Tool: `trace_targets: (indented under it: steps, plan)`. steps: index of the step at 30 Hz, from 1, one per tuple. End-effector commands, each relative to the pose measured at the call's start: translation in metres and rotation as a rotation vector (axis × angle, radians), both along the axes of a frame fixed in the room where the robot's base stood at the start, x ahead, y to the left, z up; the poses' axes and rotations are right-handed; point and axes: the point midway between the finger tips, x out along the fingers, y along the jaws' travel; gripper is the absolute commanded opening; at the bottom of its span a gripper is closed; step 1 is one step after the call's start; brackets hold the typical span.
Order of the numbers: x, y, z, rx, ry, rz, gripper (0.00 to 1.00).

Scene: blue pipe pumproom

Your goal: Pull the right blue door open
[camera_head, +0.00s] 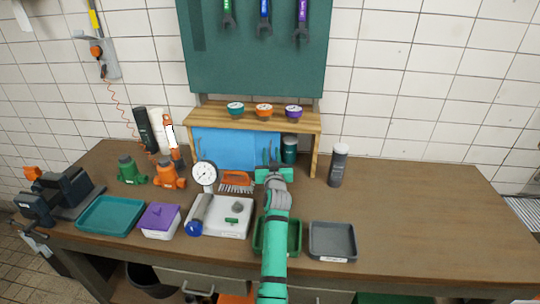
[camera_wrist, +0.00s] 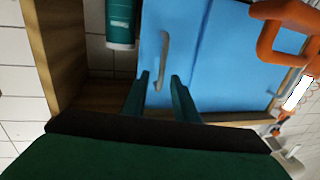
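The right blue door (camera_wrist: 175,30) is on the small wooden cabinet at the back of the workbench. It shows in the head view (camera_head: 262,148), partly behind my gripper. Its pale curved handle (camera_wrist: 163,55) is in the wrist view, which looks upside down compared with the head view. My gripper (camera_wrist: 160,92) is open, its two green fingers apart and pointing at the door. The handle's near end lies between the fingertips in the picture; I cannot tell whether they touch it. In the head view my gripper (camera_head: 271,158) is in front of the door's right part.
A green canister (camera_head: 290,149) shows in the gap between the door and the cabinet's right post (camera_head: 316,152). A pressure gauge (camera_head: 204,173) and orange brush (camera_head: 236,179) stand left of my gripper. A grey canister (camera_head: 338,165) stands right. The bench's right side is clear.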

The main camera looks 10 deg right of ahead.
Motion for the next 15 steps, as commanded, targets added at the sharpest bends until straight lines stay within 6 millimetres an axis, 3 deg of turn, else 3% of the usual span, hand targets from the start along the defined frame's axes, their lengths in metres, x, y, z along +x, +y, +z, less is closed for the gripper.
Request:
trace_targets:
  steps: [10, 15]
  plan:
    - [-0.003, 0.001, -0.002, 0.0, 0.002, 0.001, 0.26]
    - [-0.019, 0.002, -0.002, 0.0, 0.001, 0.001, 0.26]
